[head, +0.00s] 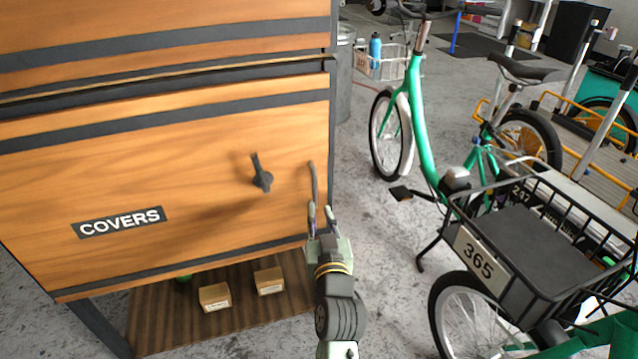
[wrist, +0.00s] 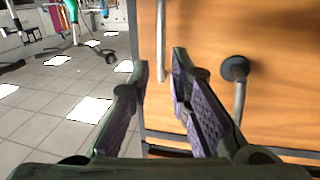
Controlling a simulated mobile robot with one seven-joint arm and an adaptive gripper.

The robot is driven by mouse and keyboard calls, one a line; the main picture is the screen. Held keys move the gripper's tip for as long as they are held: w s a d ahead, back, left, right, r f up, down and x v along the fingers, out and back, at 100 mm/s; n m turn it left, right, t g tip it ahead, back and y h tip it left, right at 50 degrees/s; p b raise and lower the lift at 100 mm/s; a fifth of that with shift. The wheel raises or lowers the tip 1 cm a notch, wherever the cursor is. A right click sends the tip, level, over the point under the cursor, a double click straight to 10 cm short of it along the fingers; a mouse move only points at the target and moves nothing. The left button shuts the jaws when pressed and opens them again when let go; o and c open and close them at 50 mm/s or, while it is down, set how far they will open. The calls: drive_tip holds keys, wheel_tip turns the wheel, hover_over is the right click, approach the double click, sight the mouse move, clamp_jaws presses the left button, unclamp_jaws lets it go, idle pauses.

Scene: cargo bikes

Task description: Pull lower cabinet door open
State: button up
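The lower cabinet door (head: 200,195) is orange wood with dark stripes and a "COVERS" label, and looks shut. A slim vertical bar handle (head: 313,182) is near its right edge; it also shows in the wrist view (wrist: 161,40). A dark turn latch (head: 261,178) sits left of the handle, and right of it in the wrist view (wrist: 235,72). My gripper (head: 319,209) is open near the handle's lower end. In the wrist view the bar lines up with the gap between the fingertips (wrist: 160,65). I see no contact; the depth is unclear.
Below the door is a wooden shelf (head: 150,310) with small cardboard boxes (head: 215,297). A green bike (head: 420,120) and a basket bike numbered 365 (head: 480,250) stand to the right. Grey floor (head: 385,225) lies free between them and the cabinet.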

sight(315, 190)
drive_tip(key=w, duration=0.3)
drive_tip(key=w+a+p, duration=0.1)
drive_tip(key=w, duration=0.2)
drive_tip(key=w+p, duration=0.1)
drive_tip(key=w, duration=0.2)
drive_tip(key=shift+w+a+r, duration=0.1)
drive_tip(key=shift+w+a, duration=0.1)
drive_tip(key=shift+w, duration=0.1)
drive_tip(key=shift+c, duration=0.5)
clamp_jaws()
